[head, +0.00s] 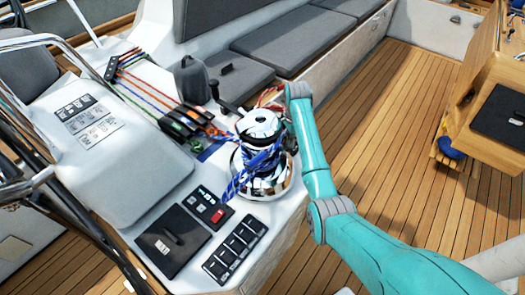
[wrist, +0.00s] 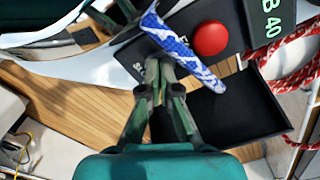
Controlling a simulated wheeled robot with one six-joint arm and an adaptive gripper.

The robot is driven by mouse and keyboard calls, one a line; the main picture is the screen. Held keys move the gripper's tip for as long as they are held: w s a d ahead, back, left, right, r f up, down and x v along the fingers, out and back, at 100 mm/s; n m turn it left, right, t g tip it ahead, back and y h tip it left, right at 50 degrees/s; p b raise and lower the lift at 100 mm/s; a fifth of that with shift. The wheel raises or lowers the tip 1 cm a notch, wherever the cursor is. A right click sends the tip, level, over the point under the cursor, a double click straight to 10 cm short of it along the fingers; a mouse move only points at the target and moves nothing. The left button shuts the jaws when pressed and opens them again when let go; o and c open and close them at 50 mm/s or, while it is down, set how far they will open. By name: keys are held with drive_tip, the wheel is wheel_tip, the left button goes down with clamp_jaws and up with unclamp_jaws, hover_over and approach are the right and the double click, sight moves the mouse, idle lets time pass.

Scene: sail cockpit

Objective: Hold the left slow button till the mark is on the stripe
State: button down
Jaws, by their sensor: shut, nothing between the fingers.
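In the wrist view my gripper (wrist: 162,90) is shut and empty, its fingertips at a dark panel (wrist: 130,62) with white lettering starting with S. The fingertips cover part of the panel, so I cannot tell whether they touch a button. A round red button (wrist: 211,39) sits to the right of the fingertips. A blue and white rope (wrist: 182,55) crosses just in front of the panel lettering. In the head view the chrome winch (head: 262,165), wrapped with blue rope (head: 240,176), hides my gripper. I cannot make out the mark or the stripe.
A display with green characters (wrist: 270,22) and red and white rope (wrist: 298,60) lie at right in the wrist view. In the head view a small panel with a red switch (head: 217,213) and a row of black switches (head: 235,248) stand near the winch. Open teak floor (head: 385,150) lies right.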

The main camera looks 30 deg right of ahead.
idle(0.3)
drive_tip(key=shift+r, duration=1.55)
drive_tip(key=shift+w, duration=0.1)
